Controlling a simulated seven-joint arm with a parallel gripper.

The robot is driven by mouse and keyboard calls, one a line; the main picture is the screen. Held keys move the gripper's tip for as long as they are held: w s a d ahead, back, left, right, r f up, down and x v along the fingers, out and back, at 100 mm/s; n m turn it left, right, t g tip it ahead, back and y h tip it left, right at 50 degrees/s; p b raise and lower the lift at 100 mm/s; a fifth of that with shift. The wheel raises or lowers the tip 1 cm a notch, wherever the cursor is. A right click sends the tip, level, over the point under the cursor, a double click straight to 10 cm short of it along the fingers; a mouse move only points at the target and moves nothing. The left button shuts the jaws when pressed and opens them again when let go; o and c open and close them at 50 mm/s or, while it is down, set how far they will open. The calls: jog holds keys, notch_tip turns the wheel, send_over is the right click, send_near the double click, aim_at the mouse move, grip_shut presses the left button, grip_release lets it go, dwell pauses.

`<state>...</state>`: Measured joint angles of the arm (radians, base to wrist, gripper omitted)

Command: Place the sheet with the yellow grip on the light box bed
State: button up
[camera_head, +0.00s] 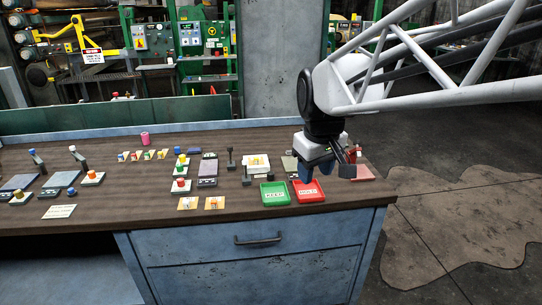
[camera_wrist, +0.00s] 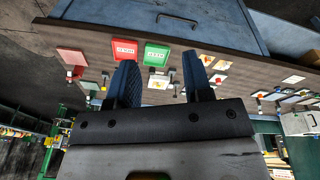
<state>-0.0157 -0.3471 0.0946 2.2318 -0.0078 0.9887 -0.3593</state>
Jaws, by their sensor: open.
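My gripper (camera_head: 306,172) hangs above the right end of the bench, its blue fingers pointing down behind the red tray. In the wrist view its fingers (camera_wrist: 158,66) are spread with nothing held between them. A bright cream panel with yellowish marks (camera_head: 257,160) lies left of my gripper; it looks like the light box bed, and it also shows in the wrist view (camera_wrist: 158,82). A grey-green sheet (camera_head: 289,165) lies just right of it, partly behind my gripper. A red sheet (camera_head: 362,173) lies near the right edge. I cannot make out a yellow grip on any sheet.
A green tray (camera_head: 274,193) and a red tray (camera_head: 308,191) stand side by side at the front edge. A dark lever (camera_head: 231,158) stands left of the cream panel. Buttons, small cards and more levers cover the left bench. Bare wood shows along the front left.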

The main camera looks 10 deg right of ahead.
jog(key=s+f+m, duration=0.2)
jog(key=s+f, duration=0.1)
jog(key=s, duration=0.5)
jog(key=s+d+f+m, duration=0.1)
jog(key=s+f+m, duration=0.1)
jog(key=s, duration=0.7)
jog(key=shift+s+f+m+t, duration=0.3)
jog(key=shift+f, duration=0.45)
